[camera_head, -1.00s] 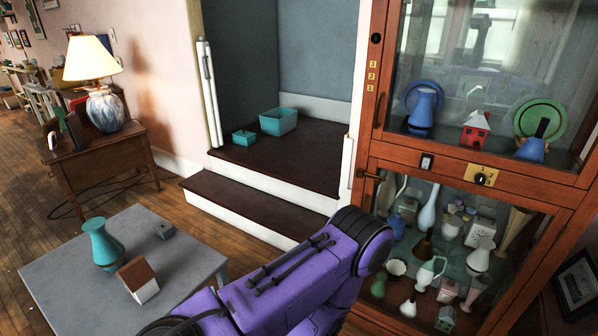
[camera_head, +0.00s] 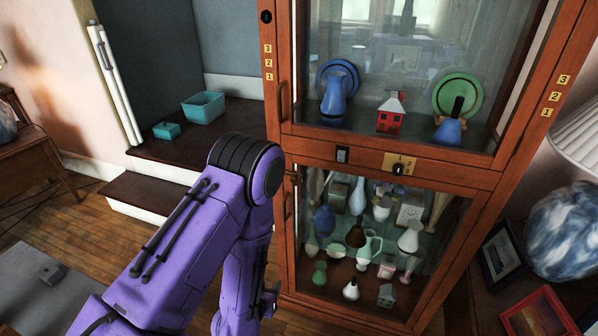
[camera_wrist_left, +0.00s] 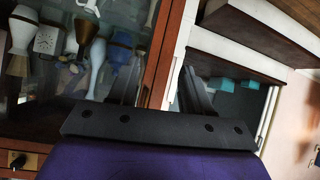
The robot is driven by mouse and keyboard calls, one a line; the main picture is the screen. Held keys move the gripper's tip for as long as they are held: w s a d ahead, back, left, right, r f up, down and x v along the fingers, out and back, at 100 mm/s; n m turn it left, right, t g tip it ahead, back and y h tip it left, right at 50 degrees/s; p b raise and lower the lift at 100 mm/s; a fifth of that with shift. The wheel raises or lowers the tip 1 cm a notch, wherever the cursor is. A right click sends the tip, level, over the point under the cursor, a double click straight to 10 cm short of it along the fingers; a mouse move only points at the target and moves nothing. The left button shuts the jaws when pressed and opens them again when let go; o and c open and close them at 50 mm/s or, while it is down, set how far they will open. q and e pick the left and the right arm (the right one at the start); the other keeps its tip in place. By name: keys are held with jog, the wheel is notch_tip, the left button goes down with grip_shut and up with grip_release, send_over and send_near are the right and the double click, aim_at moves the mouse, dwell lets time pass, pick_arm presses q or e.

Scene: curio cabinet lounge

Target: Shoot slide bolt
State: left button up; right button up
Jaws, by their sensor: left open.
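I cannot clearly make out a slide bolt. A small metal fitting (camera_head: 294,177) is on the left edge of the cabinet's lower glass door, by a dark upright handle (camera_head: 288,197); I cannot tell whether it is the bolt. My left gripper (camera_wrist_left: 158,85) is open in the left wrist view, its two dark fingers apart, with the cabinet's wooden edge post (camera_wrist_left: 172,45) showing between and beyond them. In the head view my purple left arm hangs left of the lower door, its gripper mostly hidden low down. My right gripper is not in view.
The wooden cabinet (camera_head: 393,150) holds several fragile vases and small houses behind glass. A switch (camera_head: 342,155) and a dial (camera_head: 398,169) sit between its doors.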

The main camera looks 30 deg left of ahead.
aim_at(293, 181)
pick_arm(q)
jog(key=w+a+r+t+p, duration=0.1)
jog(key=w+r+t, duration=0.15)
jog(key=r, duration=0.45)
jog(key=w+a+r+m+t, duration=0.1)
jog(key=w+r+t, duration=0.1)
jog(key=w+r, duration=0.3)
jog(key=w+a+r+t+p, duration=0.1)
jog(key=w+r+t, duration=0.2)
jog(key=r, duration=0.5)
jog(key=shift+y, duration=0.4)
jog(key=p+x, duration=0.1)
jog(key=x, duration=0.8)
jog(key=shift+w+d+f, duration=0.15)
jog(key=shift+d+f, duration=0.05)
jog(key=shift+w, duration=0.35)
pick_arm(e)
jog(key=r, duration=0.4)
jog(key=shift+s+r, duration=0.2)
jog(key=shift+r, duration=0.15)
